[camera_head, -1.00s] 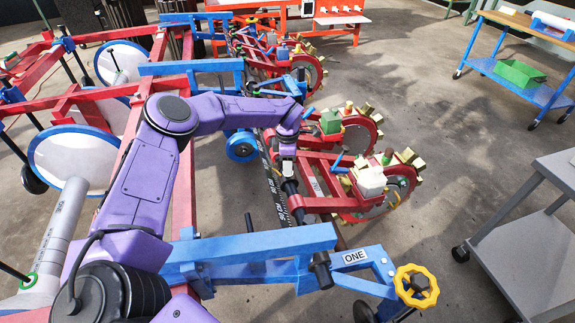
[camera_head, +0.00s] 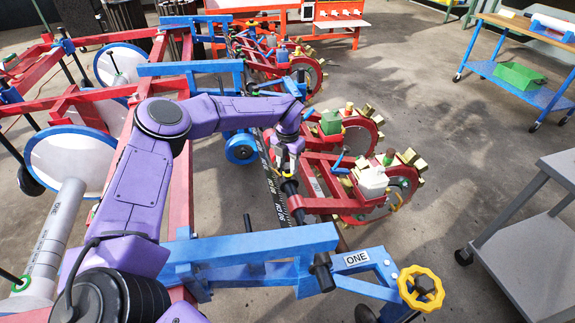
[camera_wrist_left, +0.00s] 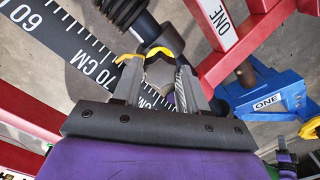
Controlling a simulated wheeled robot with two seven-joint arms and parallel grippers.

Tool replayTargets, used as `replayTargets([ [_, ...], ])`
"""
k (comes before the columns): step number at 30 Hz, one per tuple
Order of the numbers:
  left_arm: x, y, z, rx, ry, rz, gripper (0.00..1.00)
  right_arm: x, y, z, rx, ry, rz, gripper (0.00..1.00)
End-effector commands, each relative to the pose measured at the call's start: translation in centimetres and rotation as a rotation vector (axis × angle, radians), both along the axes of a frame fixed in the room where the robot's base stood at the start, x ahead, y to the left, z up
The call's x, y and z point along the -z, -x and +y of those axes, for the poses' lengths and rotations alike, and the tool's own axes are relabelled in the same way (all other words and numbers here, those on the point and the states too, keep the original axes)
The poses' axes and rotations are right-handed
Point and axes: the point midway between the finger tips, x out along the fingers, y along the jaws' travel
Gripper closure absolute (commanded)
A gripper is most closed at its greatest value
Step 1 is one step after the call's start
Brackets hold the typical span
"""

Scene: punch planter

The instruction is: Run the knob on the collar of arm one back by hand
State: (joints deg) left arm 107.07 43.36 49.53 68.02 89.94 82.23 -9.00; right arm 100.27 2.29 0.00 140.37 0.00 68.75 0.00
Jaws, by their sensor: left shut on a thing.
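Arm one is the red arm (camera_head: 325,205) carrying a white ONE label, beside the black toolbar in the head view; its label also shows in the wrist view (camera_wrist_left: 214,14). A dark collar (camera_head: 290,188) sits around the bar beside this arm. My left gripper (camera_head: 287,160) is at the collar, reaching down from above. In the wrist view its jaws (camera_wrist_left: 157,88) are shut on the knob, a dark piece with a curved yellow edge (camera_wrist_left: 160,50). The jaws hide most of the knob. My right gripper is in neither view.
A ruler strip (camera_head: 270,190) marked in CM runs along the bar. A blue end frame (camera_head: 250,245) labelled ONE, with a yellow handwheel (camera_head: 421,288), stands in front. Red toothed wheels lie to the right of the bar.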

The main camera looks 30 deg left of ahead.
Motion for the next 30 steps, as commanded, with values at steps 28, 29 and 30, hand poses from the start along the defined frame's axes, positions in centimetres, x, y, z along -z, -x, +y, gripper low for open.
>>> replayTargets([
  [28,-0.2,-0.4,0.0,-0.897,0.002,-0.012,0.88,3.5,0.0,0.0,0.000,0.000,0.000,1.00],
  [29,-0.2,-0.4,0.0,-0.925,0.003,-0.012,0.88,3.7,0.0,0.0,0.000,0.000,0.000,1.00],
  [30,-0.2,-0.4,0.0,-0.963,0.003,-0.013,0.88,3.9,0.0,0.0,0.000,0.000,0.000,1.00],
])
